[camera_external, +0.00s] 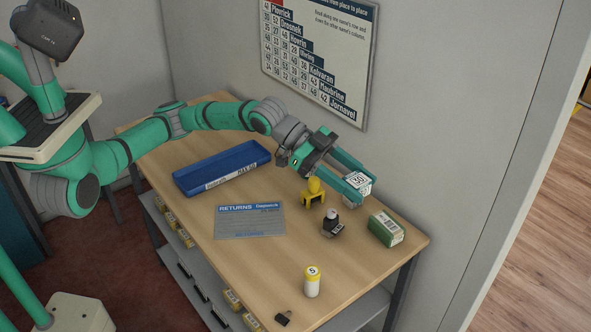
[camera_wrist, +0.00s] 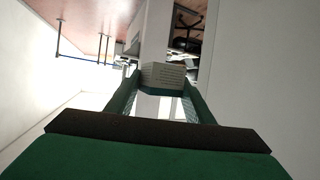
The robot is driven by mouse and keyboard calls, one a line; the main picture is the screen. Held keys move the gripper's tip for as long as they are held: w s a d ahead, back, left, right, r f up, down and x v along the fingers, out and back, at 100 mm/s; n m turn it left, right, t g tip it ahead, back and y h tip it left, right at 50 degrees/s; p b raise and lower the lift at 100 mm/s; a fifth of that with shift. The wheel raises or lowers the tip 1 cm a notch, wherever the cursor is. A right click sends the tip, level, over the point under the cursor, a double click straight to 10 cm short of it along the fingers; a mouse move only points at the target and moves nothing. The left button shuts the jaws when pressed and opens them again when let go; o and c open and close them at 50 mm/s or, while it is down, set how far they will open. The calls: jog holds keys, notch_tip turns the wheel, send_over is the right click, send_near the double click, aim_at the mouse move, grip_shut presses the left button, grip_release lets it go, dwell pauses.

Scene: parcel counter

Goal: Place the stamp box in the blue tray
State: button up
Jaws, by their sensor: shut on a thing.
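The stamp box (camera_external: 358,180), a small white carton with a dark-framed "50" on its face, is between the fingertips of my gripper (camera_external: 361,187). My gripper is shut on it, one green finger on each side, near the table's right rear edge; its height over the table is hard to tell. In the wrist view the box (camera_wrist: 163,76) shows a pale face with small print between the fingers (camera_wrist: 160,92). The long, shallow blue tray (camera_external: 191,184) lies at the back left of the table, beneath and left of my arm, and looks empty.
Below the gripper stand a yellow holder (camera_external: 313,193), a black stamp-like item (camera_external: 333,225) and a green box (camera_external: 386,229). A grey returns sheet (camera_external: 249,221) lies before the tray. The wall is close behind.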

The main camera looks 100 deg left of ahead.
jog(key=s+a+f+n+t+y, duration=0.15)
jog(key=s+a+f, duration=0.25)
jog(key=a, duration=0.4)
jog(key=s+a+f+n+y, duration=0.3)
jog(key=a+f, duration=0.2)
jog(key=a, duration=0.2)
jog(key=n+g+y, duration=0.9)
jog(key=n+y, duration=0.5)
send_over(223, 169)
jog(key=shift+t+h, duration=0.25)
notch_tip(223, 169, down, 14)
jog(key=shift+d+r, duration=0.15)
jog(key=shift+r, duration=0.1)
notch_tip(223, 169, down, 4)
jog(key=shift+f, duration=0.4)
jog(key=shift+f, duration=0.1)
